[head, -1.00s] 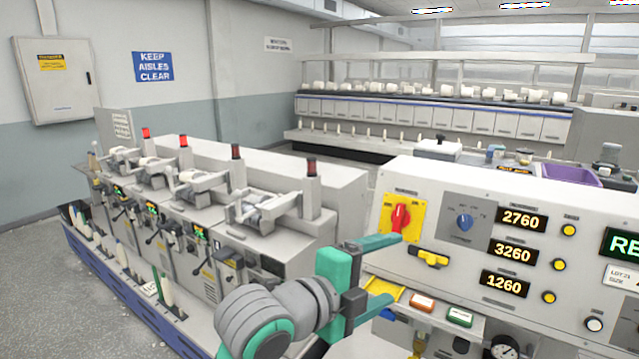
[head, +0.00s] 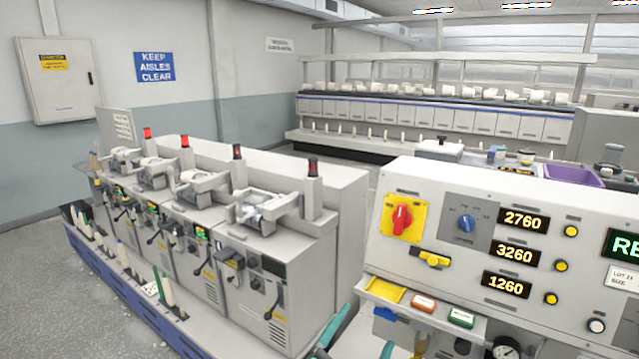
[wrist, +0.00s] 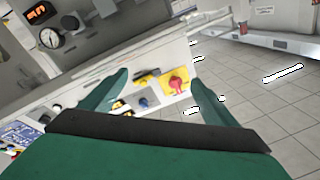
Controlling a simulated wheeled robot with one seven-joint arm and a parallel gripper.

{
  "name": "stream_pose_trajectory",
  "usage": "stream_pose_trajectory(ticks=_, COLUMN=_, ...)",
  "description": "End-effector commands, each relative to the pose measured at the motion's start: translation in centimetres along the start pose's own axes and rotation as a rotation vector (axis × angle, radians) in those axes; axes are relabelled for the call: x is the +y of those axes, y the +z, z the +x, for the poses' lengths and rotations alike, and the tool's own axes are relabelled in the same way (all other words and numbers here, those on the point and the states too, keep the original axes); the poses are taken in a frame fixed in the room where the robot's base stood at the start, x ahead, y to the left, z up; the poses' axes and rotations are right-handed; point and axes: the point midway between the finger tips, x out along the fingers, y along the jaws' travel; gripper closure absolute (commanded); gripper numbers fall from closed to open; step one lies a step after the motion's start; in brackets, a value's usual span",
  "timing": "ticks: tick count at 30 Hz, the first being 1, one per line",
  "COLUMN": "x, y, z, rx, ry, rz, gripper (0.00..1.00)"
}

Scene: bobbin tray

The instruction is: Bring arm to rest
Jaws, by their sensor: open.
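My gripper (wrist: 160,95) is open and empty in the wrist view, its two dark green fingers spread apart with the control panel and the tiled floor beyond. In the head view only its teal finger ends (head: 358,338) show at the bottom edge, in front of the panel's lower left side. The rest of my gripper and arm is out of the head view. The fingers appear to touch nothing.
The grey control panel (head: 375,250) with a red rotary switch (head: 402,217) on a yellow plate stands at the right. A row of winding machines (head: 262,270) is at the left. Grey floor (head: 95,305) is open at the far left.

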Motion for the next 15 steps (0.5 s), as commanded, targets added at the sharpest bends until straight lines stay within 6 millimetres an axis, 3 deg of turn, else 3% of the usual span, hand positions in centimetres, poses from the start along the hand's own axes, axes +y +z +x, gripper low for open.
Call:
stream_pose_trajectory(ticks=1, x=1.0, y=1.6, z=-0.7, rx=-0.023, ry=-0.023, rz=-0.054, gripper=0.19)
stream_pose_trajectory(ticks=6, x=3.5, y=5.8, z=-3.4, rx=-0.085, ry=-0.113, rz=-0.205, gripper=0.19)
stream_pose_trajectory(ticks=15, x=8.6, y=12.0, z=-9.9, rx=-0.197, ry=-0.257, rz=-0.406, gripper=0.19)
